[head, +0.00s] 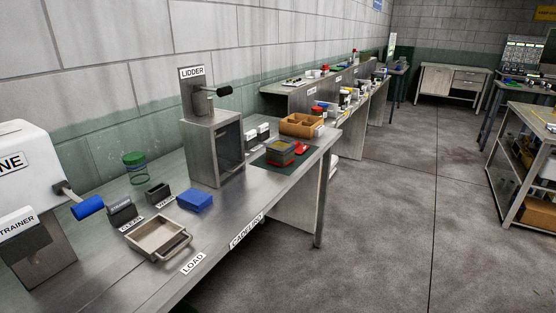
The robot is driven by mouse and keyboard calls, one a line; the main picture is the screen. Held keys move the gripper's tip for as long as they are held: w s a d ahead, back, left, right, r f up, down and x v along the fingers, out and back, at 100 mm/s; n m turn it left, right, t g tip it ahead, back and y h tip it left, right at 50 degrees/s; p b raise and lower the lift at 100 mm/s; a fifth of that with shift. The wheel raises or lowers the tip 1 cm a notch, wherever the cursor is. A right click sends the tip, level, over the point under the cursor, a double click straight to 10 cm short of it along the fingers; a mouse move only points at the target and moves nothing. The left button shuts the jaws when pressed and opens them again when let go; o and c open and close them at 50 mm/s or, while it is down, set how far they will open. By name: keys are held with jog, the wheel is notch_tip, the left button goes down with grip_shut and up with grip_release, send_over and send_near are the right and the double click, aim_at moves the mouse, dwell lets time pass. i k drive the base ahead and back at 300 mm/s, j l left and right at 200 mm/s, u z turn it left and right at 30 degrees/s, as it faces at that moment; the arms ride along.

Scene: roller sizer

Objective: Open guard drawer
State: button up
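No part in view carries a readable label naming it the guard drawer. A shallow, open metal tray (157,239) with a bar handle on its right front side sits on the near bench, behind the LOAD label (193,262). I cannot tell whether it is a drawer. A grey upright machine labelled LIDDER (212,150) stands farther along the bench, with a dark opening in its front and a black-knobbed lever on top. A white machine (25,160) with a blue-handled crank is at the left edge. My gripper is not in view.
The steel bench (250,205) also holds a blue block (196,200), a green-topped jar (134,166), small dark bins, a dark mat (285,154) with a red item, and an orange divided box (302,125). Open concrete floor (385,230) lies to the right, before a shelved table (525,140).

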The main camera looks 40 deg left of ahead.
aim_at(227, 168)
jog(key=i+l+u, duration=0.1)
jog(key=i+u, duration=0.3)
jog(key=i+l+u, duration=0.35)
jog(key=i, duration=0.25)
jog(key=i+l+u, duration=0.1)
jog(key=i+u, duration=0.3)
jog(key=i+l+u, duration=0.2)
jog(key=u, duration=0.2)
jog(key=i+l+u, duration=0.25)
jog(key=u, duration=0.15)
